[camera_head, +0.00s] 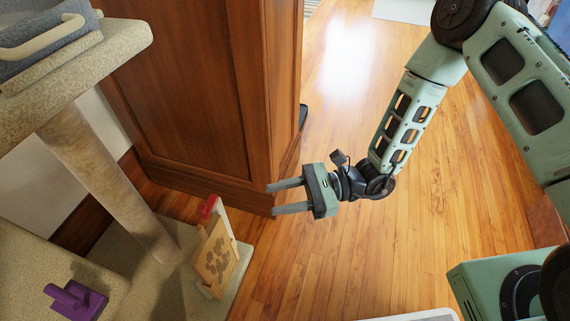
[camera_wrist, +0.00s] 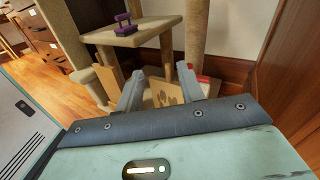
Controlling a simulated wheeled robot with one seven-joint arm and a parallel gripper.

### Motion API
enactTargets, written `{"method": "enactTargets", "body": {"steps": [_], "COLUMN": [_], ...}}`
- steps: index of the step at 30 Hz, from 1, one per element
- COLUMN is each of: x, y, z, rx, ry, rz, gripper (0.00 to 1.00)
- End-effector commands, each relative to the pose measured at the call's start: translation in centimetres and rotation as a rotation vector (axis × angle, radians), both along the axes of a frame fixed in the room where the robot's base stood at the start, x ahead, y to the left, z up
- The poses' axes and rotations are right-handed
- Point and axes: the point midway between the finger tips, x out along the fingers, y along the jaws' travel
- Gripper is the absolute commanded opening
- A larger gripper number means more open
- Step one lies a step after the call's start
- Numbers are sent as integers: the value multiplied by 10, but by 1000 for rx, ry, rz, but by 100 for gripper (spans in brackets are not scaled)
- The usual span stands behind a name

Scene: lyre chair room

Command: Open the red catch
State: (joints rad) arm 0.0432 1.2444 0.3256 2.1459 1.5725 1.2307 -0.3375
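The red catch (camera_head: 208,207) sits at the top of a light wooden panel (camera_head: 217,256) with a paw-print cutout, low on the cat tree's base. In the wrist view the red catch (camera_wrist: 203,79) shows just right of my right finger, partly hidden by it. The wooden panel (camera_wrist: 163,93) shows between and behind the fingers. My gripper (camera_head: 272,198) is open and empty, its fingers pointing left in the head view. It is up and to the right of the catch, apart from it.
The carpeted cat tree (camera_head: 62,270) stands at left with a post and an upper platform (camera_head: 110,50). A purple object (camera_head: 76,299) sits on its lower platform. A wooden cabinet (camera_head: 215,80) stands behind my gripper. Wooden floor (camera_head: 370,250) is clear at right.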

Motion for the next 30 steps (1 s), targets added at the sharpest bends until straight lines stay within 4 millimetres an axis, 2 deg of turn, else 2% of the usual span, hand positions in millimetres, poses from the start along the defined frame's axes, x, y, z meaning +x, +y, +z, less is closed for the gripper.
{"method": "enactTargets", "body": {"steps": [1, 18, 24, 30], "x": [-3, -45, -56, -60], "y": [1, 3, 1, 0], "z": [15, 114, 135, 142], "rx": [-4, -60, -81, -89], "ry": [-16, -187, -233, -253], "rz": [25, 308, 380, 408], "gripper": [38, 38, 38, 38]}}
